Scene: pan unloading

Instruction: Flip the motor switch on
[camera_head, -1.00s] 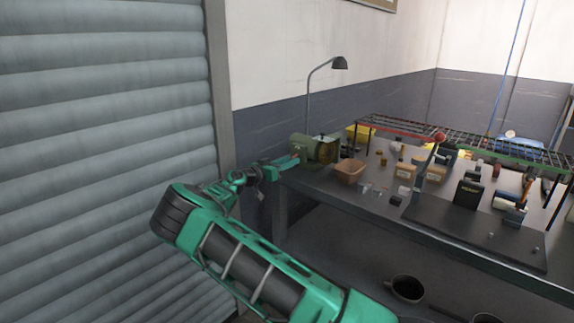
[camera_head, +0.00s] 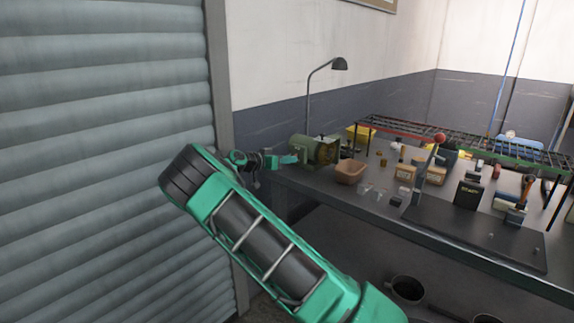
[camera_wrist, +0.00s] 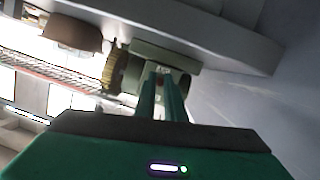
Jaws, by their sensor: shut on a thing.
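The motor (camera_head: 318,149) is a green machine at the far left corner of the workbench, with a yellowish round end on its right. It also shows in the wrist view (camera_wrist: 150,52), tilted by the camera's angle. My gripper (camera_head: 292,159) reaches the motor's left side. In the wrist view its two green fingers (camera_wrist: 162,80) are close together, with their tips at the motor's body over a small reddish part (camera_wrist: 158,73). This looks like the switch, but the fingers hide most of it. The jaws are shut on it, and I cannot tell which way it is set.
A brown bowl (camera_head: 350,171) stands right of the motor, and a desk lamp (camera_head: 339,64) rises behind it. A wire rack (camera_head: 460,146) and several small items crowd the workbench (camera_head: 345,206). A roller shutter (camera_head: 100,90) is close on the left.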

